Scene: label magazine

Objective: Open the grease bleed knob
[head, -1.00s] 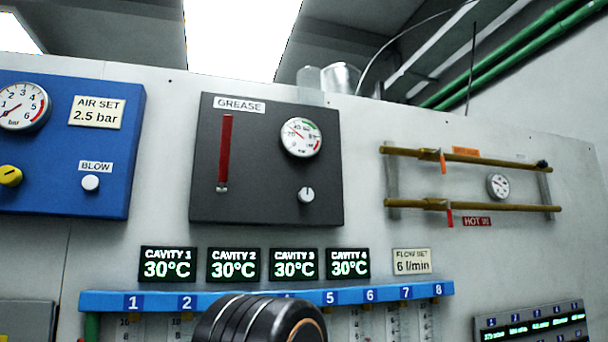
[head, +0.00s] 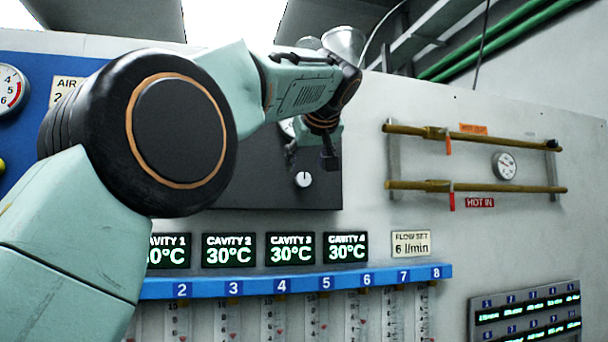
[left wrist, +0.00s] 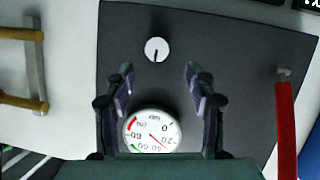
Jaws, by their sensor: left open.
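The grease bleed knob (head: 303,180) is a small white round knob with a dark pointer line, low on the dark grease panel (head: 260,190). It also shows in the left wrist view (left wrist: 156,49), upside down, with its line toward the gauge. My left gripper (head: 328,160) is in front of the panel, just above and right of the knob in the head view. In the left wrist view the open fingers (left wrist: 160,80) stand either side of the view's middle, with the knob beyond their tips and nothing between them. My right gripper is not in view.
The grease gauge (left wrist: 152,130) lies between the fingers' bases in the wrist view. A red sight tube (left wrist: 286,125) is to the side. Yellow pipes (head: 475,187) with valves are right of the panel. A blue numbered rail (head: 300,284) runs below the cavity displays.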

